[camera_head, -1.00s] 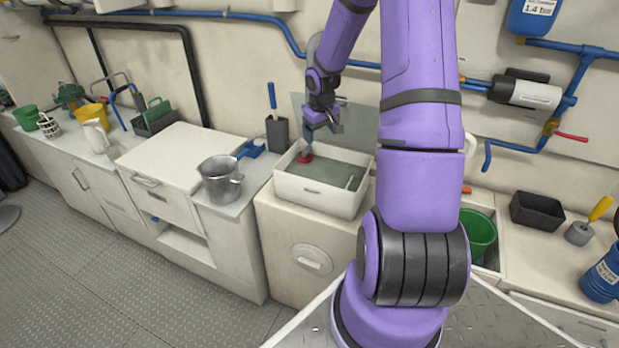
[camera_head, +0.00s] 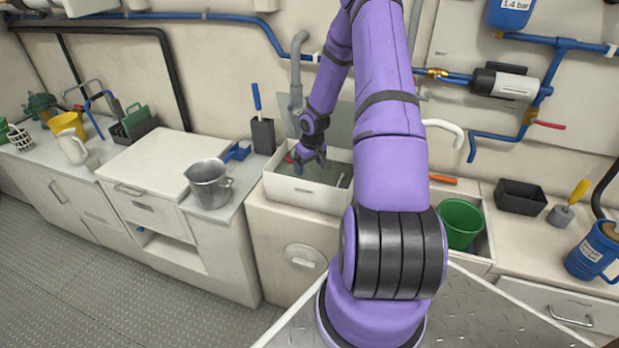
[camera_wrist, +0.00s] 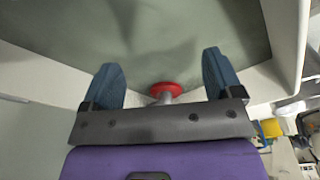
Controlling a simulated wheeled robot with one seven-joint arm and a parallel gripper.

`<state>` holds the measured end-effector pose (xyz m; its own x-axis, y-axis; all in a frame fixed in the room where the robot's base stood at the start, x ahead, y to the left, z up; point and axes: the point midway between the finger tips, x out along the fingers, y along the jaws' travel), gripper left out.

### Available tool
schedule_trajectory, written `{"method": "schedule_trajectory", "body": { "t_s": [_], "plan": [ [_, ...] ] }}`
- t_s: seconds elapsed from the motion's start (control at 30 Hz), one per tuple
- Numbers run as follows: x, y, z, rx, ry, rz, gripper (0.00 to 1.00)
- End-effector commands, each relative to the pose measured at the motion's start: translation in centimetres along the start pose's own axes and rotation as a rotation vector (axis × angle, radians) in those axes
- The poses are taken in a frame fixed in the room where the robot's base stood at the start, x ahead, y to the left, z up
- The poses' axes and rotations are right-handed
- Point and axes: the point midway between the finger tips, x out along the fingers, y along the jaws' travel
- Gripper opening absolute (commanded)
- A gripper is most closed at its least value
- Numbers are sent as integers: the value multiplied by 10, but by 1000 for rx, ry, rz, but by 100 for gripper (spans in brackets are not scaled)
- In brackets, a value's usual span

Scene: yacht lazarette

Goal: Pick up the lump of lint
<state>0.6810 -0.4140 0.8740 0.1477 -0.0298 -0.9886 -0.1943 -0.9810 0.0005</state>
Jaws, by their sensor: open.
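My gripper (camera_head: 309,157) is down at the white open-topped basin (camera_head: 303,195), inside its rim. In the wrist view my gripper (camera_wrist: 161,68) shows two blue fingers spread apart with nothing held between them. The basin's grey-green floor (camera_wrist: 150,35) lies beyond the fingertips. A red round thing (camera_wrist: 166,88) on a pale stem shows between the fingers, near the basin's wall; it also shows in the head view (camera_head: 290,158), left of the gripper. I cannot make out a lump of lint in either view; my gripper and arm hide part of the basin.
A grey pipe (camera_head: 296,75) comes down behind the basin. A dark holder (camera_head: 263,137) with a blue-handled tool stands at its left. A metal pot (camera_head: 209,184) is farther left. A green bucket (camera_head: 461,222) stands to the right, beyond my arm.

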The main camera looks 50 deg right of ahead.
Motion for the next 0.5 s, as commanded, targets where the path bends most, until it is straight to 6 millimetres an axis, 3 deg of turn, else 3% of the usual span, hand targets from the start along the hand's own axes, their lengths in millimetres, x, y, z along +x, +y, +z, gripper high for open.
{"method": "schedule_trajectory", "body": {
  "t_s": [0.3,0.5],
  "plan": [
    [41,7,3,1,-2,-2,85],
    [51,7,3,0,-2,0,85]
  ]
}}
